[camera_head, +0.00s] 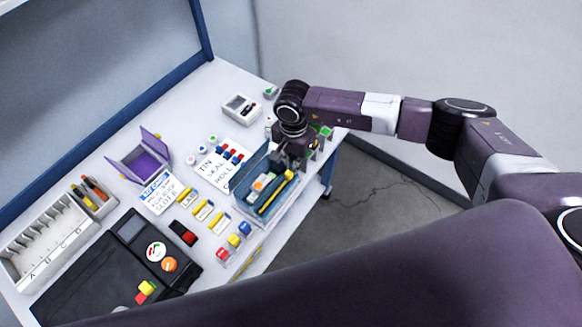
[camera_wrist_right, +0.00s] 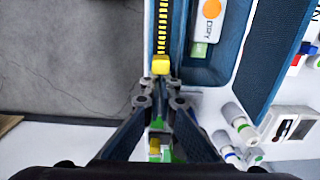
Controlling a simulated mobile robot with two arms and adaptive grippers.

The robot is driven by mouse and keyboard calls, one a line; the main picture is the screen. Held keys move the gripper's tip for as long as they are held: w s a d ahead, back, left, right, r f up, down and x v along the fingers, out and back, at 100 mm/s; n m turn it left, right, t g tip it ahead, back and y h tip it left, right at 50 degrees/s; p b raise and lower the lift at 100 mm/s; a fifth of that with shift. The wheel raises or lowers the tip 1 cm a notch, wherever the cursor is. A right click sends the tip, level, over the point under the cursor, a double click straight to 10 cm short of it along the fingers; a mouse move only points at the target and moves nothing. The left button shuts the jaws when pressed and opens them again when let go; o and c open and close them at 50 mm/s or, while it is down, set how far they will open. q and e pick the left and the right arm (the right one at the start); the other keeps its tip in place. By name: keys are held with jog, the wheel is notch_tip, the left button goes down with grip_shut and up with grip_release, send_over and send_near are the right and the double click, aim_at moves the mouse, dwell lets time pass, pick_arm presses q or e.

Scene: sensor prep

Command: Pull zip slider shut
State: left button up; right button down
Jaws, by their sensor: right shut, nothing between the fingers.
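A blue tray-like pouch (camera_head: 243,197) lies at the right edge of the table, with a yellow zip track along its right side. In the right wrist view the yellow zip slider (camera_wrist_right: 161,65) sits at the near end of the toothed zip track (camera_wrist_right: 162,30). My right gripper (camera_head: 288,170) is over the far end of the pouch. In the right wrist view its fingertips (camera_wrist_right: 161,84) are shut with nothing between them, right beside the slider. I cannot tell whether they touch it. A white and orange item (camera_wrist_right: 209,28) lies inside the pouch. My left gripper is not in view.
A label card (camera_head: 222,166) and several small coloured parts lie left of the pouch. A purple open box (camera_head: 146,165), a white divided bin (camera_head: 40,245) and a dark device (camera_head: 112,275) stand farther left. The table edge and open floor (camera_head: 375,200) are just right.

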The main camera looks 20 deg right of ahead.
aim_at(270, 201)
jog(key=shift+s+a, duration=1.05)
jog(key=shift+a, duration=0.25)
jog(key=shift+s+a, duration=1)
jog(key=shift+a, duration=0.25)
jog(key=shift+s+a, duration=0.85)
jog(key=shift+a, duration=0.25)
jog(key=shift+s+a, duration=0.8)
jog(key=shift+a, duration=0.25)
jog(key=shift+w+d, duration=0.3)
jog(key=shift+d, duration=0.1)
notch_tip(270, 201, up, 7)
jog(key=p, duration=0.3)
